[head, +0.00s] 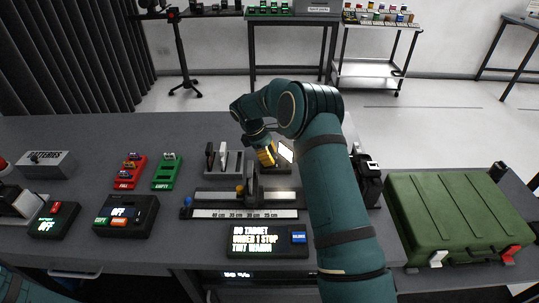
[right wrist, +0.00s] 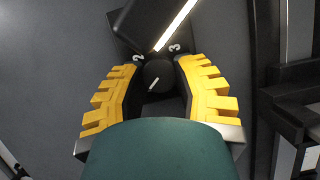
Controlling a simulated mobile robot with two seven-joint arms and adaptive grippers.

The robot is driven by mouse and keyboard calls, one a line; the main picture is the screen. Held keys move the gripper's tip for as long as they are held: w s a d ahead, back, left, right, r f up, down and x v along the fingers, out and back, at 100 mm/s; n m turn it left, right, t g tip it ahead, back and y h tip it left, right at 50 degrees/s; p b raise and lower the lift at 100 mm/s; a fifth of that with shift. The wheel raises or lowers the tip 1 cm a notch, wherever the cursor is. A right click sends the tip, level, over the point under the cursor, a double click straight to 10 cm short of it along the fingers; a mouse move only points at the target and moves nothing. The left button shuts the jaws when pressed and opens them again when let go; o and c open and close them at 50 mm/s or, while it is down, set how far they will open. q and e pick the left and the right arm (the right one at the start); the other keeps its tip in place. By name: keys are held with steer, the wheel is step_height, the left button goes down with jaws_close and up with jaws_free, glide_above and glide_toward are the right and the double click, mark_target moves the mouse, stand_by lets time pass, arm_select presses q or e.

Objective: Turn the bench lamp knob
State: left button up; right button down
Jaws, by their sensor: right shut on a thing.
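The bench lamp (head: 286,151) stands at the back middle of the grey bench with its light strip lit; in the right wrist view the lit strip (right wrist: 176,26) is at the top. The black lamp knob (right wrist: 158,76) has a white pointer line, tilted up to the right in that view, with small white marks near it. My right gripper (head: 266,156) reaches down at the lamp. In the right wrist view its yellow fingers (right wrist: 159,68) are on both sides of the knob, shut on it. The knob is hidden in the head view. My left gripper is out of view.
A scale rail (head: 244,213) and a text display (head: 262,242) lie in front of the lamp. A slotted holder (head: 236,163) stands left of it. A green case (head: 450,215) is at the right. Red (head: 131,172) and green (head: 166,172) trays are at the left.

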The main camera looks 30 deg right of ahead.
steer(key=m+p, duration=0.1)
steer(key=m, duration=0.1)
steer(key=shift+r+m+g+y, duration=0.1)
steer(key=shift+m+g+y, duration=0.2)
steer(key=shift+g+y, duration=0.1)
steer(key=m+y+p, duration=0.1)
steer(key=m, duration=0.2)
steer(key=shift+w+d+m+g, duration=0.1)
steer(key=shift+m+g, duration=0.2)
steer(key=m+y, duration=0.1)
steer(key=m, duration=0.2)
steer(key=shift+p, duration=0.3)
steer(key=shift+d+m+y, duration=0.15)
steer(key=shift+m+y, duration=0.85)
steer(key=shift+m, duration=1.1)
steer(key=c, duration=0.6)
jaws_free()
steer(key=shift+c, duration=0.2)
steer(key=shift+v, duration=3.65)
